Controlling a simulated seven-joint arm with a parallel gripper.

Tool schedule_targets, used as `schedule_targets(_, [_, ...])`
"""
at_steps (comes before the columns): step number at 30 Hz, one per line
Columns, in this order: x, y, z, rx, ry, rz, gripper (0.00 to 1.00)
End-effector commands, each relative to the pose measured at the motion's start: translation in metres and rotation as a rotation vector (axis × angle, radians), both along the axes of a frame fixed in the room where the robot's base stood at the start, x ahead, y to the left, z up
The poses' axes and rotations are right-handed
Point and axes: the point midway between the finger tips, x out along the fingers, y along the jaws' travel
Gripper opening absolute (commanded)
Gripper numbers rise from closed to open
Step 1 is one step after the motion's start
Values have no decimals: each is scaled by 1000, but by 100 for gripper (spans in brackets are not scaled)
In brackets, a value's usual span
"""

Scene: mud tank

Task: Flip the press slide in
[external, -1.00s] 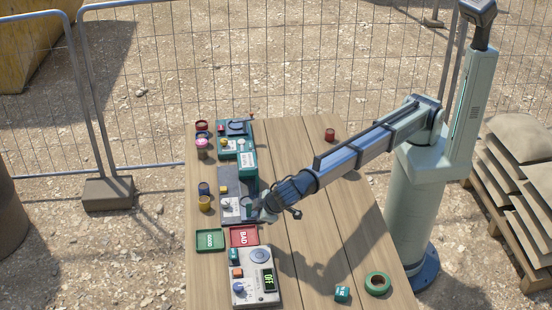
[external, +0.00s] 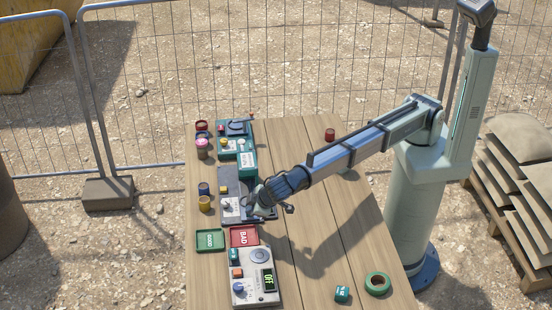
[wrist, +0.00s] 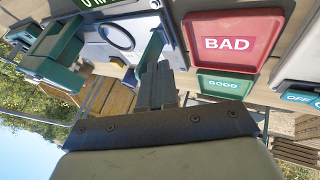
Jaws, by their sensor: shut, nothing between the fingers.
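The press (external: 230,182) is a grey and white unit at the left-middle of the table in the external view. My gripper (external: 252,204) is at its right side, low over the table, and hides part of it. In the wrist view my shut, empty gripper (wrist: 157,72) reaches toward a white panel (wrist: 120,55) with a round ring (wrist: 116,34). A small teal piece (wrist: 151,48) stands at the fingertips; I cannot tell if they touch. I cannot clearly make out which part is the slide or its position.
A red BAD tray (external: 233,240) and a green GOOD tray (external: 211,248) lie just in front of the press. A control box (external: 252,285) reading OFF stands nearer. Several jars and a teal unit (external: 246,170) crowd the left side. The table's right half is mostly clear.

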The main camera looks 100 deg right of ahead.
Motion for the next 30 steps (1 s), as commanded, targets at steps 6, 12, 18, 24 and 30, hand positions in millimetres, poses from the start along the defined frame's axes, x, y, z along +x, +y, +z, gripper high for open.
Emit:
schedule_targets(6, [-1,-20,0,0,0,-2,0])
schedule_targets(12, [-2,-65,0,-1,-1,-4,0])
schedule_targets(18, [0,-87,0,-2,0,-1,0])
schedule_targets(24, [0,-87,0,-4,0,-2,0])
schedule_targets(30, [1,-84,0,-4,1,-3,0])
